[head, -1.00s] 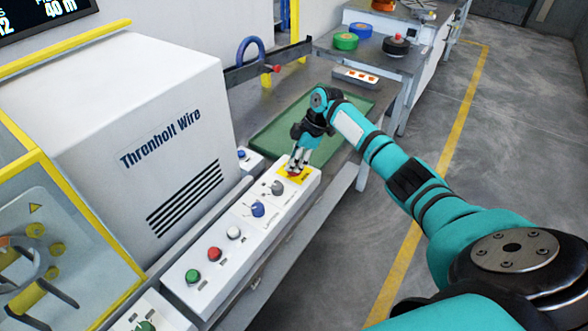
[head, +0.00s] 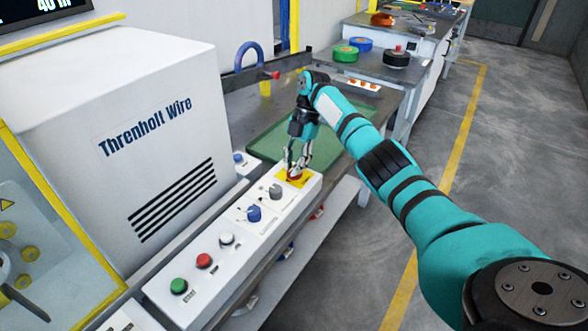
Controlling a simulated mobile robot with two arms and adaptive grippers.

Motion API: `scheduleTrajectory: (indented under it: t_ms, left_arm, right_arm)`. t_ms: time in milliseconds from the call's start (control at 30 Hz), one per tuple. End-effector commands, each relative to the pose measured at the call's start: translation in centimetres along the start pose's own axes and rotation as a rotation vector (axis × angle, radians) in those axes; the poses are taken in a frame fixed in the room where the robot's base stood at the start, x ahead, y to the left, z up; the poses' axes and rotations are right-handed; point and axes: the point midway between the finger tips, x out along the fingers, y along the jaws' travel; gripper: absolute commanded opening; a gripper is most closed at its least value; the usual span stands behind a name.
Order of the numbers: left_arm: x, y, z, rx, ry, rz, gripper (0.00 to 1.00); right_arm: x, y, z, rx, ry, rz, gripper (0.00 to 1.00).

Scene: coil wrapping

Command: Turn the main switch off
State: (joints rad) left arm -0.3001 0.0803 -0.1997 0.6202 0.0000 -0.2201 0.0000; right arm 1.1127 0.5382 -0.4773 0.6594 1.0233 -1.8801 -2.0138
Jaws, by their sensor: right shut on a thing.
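The main switch (head: 294,174) is a red knob on a yellow plate at the far end of the white control panel (head: 207,284). My right gripper (head: 296,165) comes down on it from above, with its fingers around the red knob and shut on it. The fingers partly hide the knob, so I cannot tell which way it points. My left gripper is not in view.
Near the switch on the panel are a grey knob (head: 275,192), a blue knob (head: 254,213), and white, red and green buttons. The white Threnholt Wire machine (head: 120,95) stands left. A green mat (head: 270,142) lies behind the panel.

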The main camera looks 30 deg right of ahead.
Motion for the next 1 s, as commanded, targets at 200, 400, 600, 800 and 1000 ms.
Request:
scheduleTrajectory:
  t_ms: [200,400,600,800,1000]
  left_arm:
    - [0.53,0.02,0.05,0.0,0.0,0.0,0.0]
    - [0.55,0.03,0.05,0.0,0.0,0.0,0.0]
    - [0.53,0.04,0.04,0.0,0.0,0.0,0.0]
    - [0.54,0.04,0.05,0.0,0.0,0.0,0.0]
    - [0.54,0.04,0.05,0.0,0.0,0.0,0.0]
  right_arm:
    - [-0.07,0.04,0.04,-0.042,-0.002,-0.015,0.0]
    - [-0.11,0.03,0.03,-0.05,-0.003,-0.019,0.0]
    - [-0.12,0.03,0.03,-0.05,-0.004,-0.018,0.0]
    - [-0.09,0.02,0.03,-0.049,-0.003,-0.019,0.33]
    - [-0.05,0.0,0.02,-0.049,-0.002,-0.019,0.36]
